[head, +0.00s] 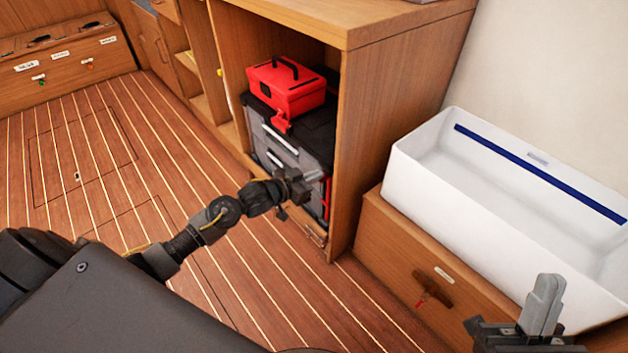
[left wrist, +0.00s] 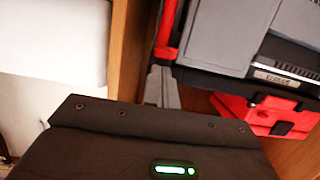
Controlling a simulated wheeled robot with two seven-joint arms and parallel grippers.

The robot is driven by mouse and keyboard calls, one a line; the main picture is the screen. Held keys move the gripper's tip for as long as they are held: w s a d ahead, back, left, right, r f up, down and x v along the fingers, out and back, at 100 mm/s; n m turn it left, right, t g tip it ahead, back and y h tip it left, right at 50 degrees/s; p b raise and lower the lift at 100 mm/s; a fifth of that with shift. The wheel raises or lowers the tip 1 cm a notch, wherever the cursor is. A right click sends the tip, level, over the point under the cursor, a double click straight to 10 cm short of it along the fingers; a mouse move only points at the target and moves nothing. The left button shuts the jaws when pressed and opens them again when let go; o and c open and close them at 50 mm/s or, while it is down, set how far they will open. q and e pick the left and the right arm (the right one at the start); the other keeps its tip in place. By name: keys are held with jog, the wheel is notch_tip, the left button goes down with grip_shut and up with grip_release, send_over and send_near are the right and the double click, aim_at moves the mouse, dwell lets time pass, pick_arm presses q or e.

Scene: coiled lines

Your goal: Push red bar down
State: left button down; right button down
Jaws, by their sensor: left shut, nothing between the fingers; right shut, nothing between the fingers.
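A red bar (head: 327,198) runs along the right side of a black and grey toolbox (head: 283,150) inside the wooden cabinet. In the left wrist view the red bar (left wrist: 167,28) stands beside the toolbox's grey front (left wrist: 228,30). My left gripper (head: 308,178) is shut and empty, in front of the toolbox near its right side. Its fingertips (left wrist: 160,80) appear close to the end of the bar; I cannot tell whether they touch it. The gripper hides part of the toolbox. My right gripper (head: 543,305) is shut and empty at the lower right.
A red toolbox (head: 290,88) sits on top of the black and grey one. The cabinet's side panel (head: 385,120) stands close to the right of my left gripper. A white bin (head: 415,190) rests on a wooden drawer unit at the right. The striped floor at left is clear.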

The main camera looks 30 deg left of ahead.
pick_arm(q)
jog(key=shift+f, duration=0.2)
jog(key=shift+f, duration=1.4)
